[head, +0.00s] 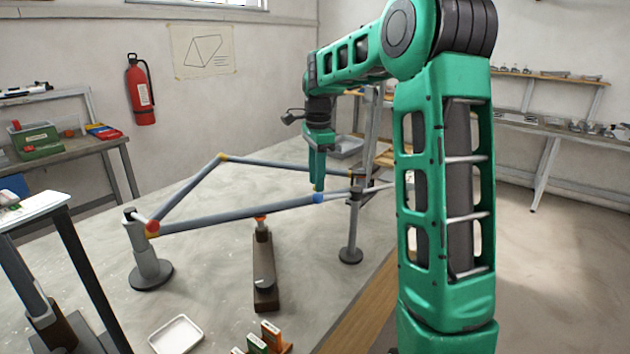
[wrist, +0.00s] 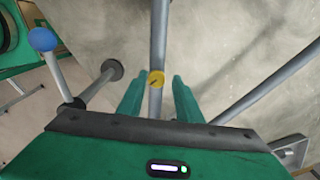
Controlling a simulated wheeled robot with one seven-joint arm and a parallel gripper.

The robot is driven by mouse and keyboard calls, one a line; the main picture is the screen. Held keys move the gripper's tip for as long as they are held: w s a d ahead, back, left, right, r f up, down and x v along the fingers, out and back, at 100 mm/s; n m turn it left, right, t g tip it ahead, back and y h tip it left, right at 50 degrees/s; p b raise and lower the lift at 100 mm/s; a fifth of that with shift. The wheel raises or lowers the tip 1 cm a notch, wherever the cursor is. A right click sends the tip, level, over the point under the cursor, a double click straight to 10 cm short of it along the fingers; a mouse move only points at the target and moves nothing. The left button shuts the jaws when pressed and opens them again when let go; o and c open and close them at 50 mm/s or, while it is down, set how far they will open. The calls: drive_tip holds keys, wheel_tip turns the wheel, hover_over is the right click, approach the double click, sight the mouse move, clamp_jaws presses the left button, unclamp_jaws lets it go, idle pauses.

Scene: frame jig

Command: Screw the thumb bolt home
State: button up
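My gripper (head: 317,186) points down over the tube frame in the head view. In the wrist view its two green fingers (wrist: 158,88) stand apart, one on each side of a grey tube (wrist: 159,35). A round yellow piece (wrist: 156,78) with a dark mark on its face lies between the fingertips, with gaps on both sides. I cannot tell whether it is the thumb bolt. In the head view the frame of grey tubes (head: 240,214) has a red joint (head: 152,228), a yellow joint (head: 222,157) and a blue joint (head: 318,197) close below my fingertips.
A post on a round base (head: 150,270) stands at the frame's left end, and another (head: 351,254) at its right. A brown stand with an orange top (head: 263,275) is under the near tube. A white tray (head: 177,335) lies in front. Bare tabletop (head: 215,285) shows between them.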

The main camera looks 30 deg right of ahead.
drive_tip(key=shift+o, duration=0.7)
drive_tip(key=shift+s+f, duration=0.1)
wheel_tip(320, 180, up, 11)
drive_tip(key=shift+f, duration=0.1)
